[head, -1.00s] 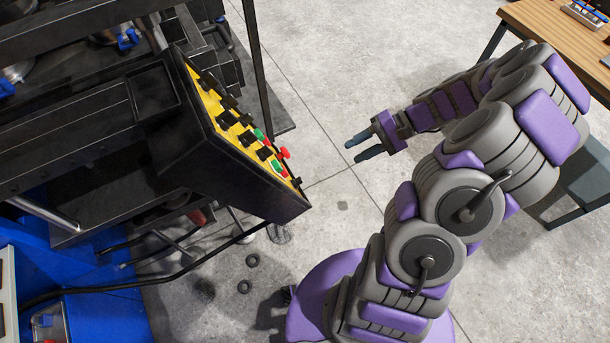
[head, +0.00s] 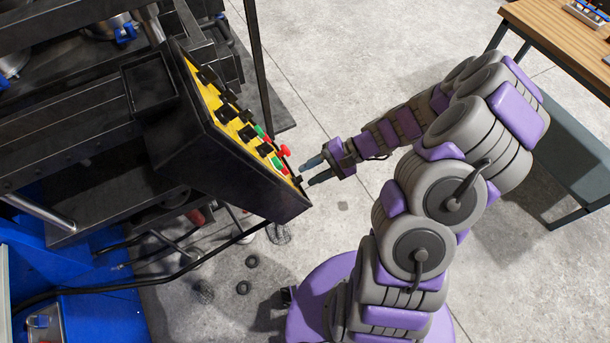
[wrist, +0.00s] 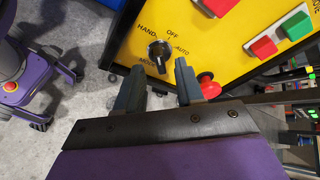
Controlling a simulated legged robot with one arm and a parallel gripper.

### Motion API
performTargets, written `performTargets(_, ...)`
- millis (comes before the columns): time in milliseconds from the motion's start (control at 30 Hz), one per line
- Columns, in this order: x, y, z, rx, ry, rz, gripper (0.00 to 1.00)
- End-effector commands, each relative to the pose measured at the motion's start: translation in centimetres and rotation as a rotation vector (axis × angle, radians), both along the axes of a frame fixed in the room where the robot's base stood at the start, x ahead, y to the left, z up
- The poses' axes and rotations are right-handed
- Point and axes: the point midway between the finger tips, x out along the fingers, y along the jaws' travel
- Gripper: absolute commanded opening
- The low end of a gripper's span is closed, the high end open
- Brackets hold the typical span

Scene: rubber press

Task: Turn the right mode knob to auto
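The mode knob (wrist: 158,50) is a round black selector on the yellow control panel (wrist: 195,62) in the wrist view. HAND, OFF and AUTO labels surround it, with a partly hidden MODE label below. A pale mark shows on the knob, but I cannot tell for certain which label it faces. My gripper (wrist: 160,80) is open and empty, its two fingers apart below the knob in the picture, with no visible contact. In the head view, my gripper (head: 308,174) is close to the panel's near lower corner, where the knob is too small to make out clearly.
A red mushroom button (wrist: 208,84) stands close to the right finger. Green (wrist: 296,26) and red (wrist: 263,47) push buttons lie farther right. The black press (head: 75,165) fills the left. A wooden table (head: 560,35) is at upper right.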

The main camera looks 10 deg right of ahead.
Motion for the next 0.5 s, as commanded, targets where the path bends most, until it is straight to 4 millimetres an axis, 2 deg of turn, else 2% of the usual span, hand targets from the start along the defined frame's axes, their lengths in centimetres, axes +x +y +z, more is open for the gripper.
performTargets(200, -0.1, 1.9, -1.2, 0.001, 0.0, 0.001, 0.37)
performTargets(500, 0.0, 2.2, -1.4, -0.001, 0.0, -0.001, 0.37)
